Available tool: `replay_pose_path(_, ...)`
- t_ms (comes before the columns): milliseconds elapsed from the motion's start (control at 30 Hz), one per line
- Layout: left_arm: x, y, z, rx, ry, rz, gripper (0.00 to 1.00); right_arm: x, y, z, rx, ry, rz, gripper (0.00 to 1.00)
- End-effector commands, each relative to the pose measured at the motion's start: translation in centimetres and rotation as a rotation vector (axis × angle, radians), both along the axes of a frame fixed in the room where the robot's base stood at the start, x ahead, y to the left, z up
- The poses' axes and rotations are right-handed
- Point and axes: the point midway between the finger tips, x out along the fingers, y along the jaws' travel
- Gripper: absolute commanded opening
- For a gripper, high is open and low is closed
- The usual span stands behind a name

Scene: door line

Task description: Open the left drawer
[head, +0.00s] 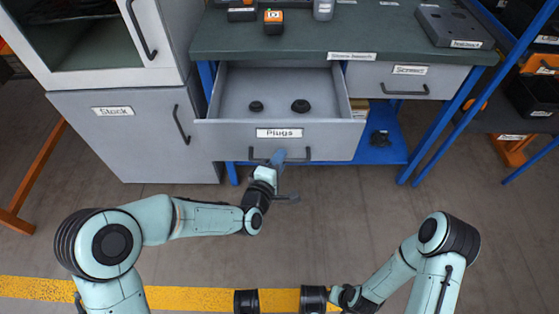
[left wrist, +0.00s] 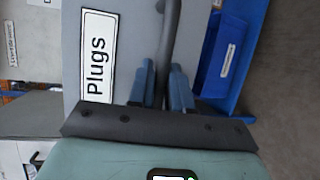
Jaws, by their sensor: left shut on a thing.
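The left drawer (head: 225,137), labelled "Plugs", is pulled out from under the workbench, with its inside showing. Two black round plugs (head: 256,106) (head: 300,106) lie apart on its floor. Its dark bar handle (head: 306,154) is on the front below the label. My left gripper (head: 278,157) is at the handle's left part, in front of the drawer. In the left wrist view, its blue fingers (left wrist: 162,85) are shut on the handle (left wrist: 170,35), one on each side, beside the label.
The workbench (head: 400,35) has a shut "Screws" drawer (head: 405,80) on the right. A grey cabinet (head: 130,130) labelled "Stock" stands left of the open drawer. Blue legs and a lower shelf (head: 381,150) are below. The floor in front is clear.

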Motion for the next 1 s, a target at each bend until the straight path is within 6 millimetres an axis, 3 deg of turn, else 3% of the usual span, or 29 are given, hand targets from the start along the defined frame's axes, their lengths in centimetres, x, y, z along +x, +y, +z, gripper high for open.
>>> replay_pose_path(467, 0.0, 0.0, 0.1, 0.0, -0.003, 0.0, 0.0, -0.2, 0.0, -0.1, 0.0, 0.005, 0.0, 0.43)
replay_pose_path(500, 0.0, 0.0, 0.1, 0.0, -0.003, 0.0, 0.26, -0.2, 0.0, -0.1, 0.0, 0.005, 0.0, 0.43)
replay_pose_path(567, 0.0, 0.0, 0.1, 0.0, -0.003, 0.0, 0.4, -0.2, 0.0, -0.1, 0.0, 0.005, 0.0, 0.43)
replay_pose_path(867, -0.1, 0.0, 0.1, 0.0, -0.002, 0.0, 0.4, -0.1, 0.0, -0.1, 0.001, 0.004, 0.0, 0.43)
replay_pose_path(1000, -1.1, 0.5, 0.3, 0.001, -0.001, 0.001, 0.4, 0.3, 0.0, 0.3, 0.0, -0.009, 0.0, 0.43)
